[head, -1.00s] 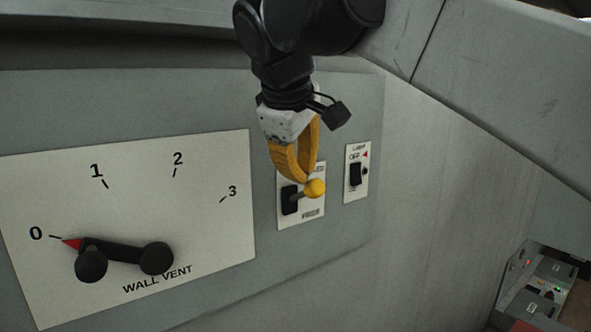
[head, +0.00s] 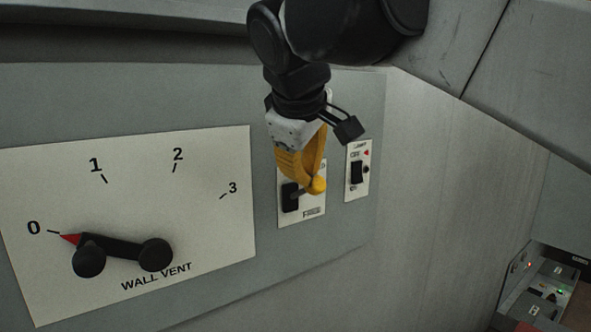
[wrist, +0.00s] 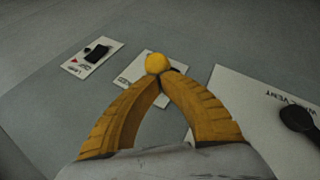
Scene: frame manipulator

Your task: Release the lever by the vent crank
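The lever (head: 318,185) has a round yellow knob on a short grey stem. It comes out of a black slot on a small white plate (head: 313,213), right of the wall vent dial. My gripper (head: 309,180) has yellow fingers and comes down from above, its tips at the knob and partly covering it. In the wrist view the two fingers arch together and their tips (wrist: 157,77) meet at the knob (wrist: 157,63), so they look shut on it. The stem is mostly hidden there. The vent crank (head: 120,248) is black, its red pointer at 0.
A white dial plate (head: 200,220) marked 0 to 3 and WALL VENT fills the left. A lamp switch plate (head: 357,172) with a black rocker sits just right of the lever. An angled grey wall (head: 440,220) lies farther right.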

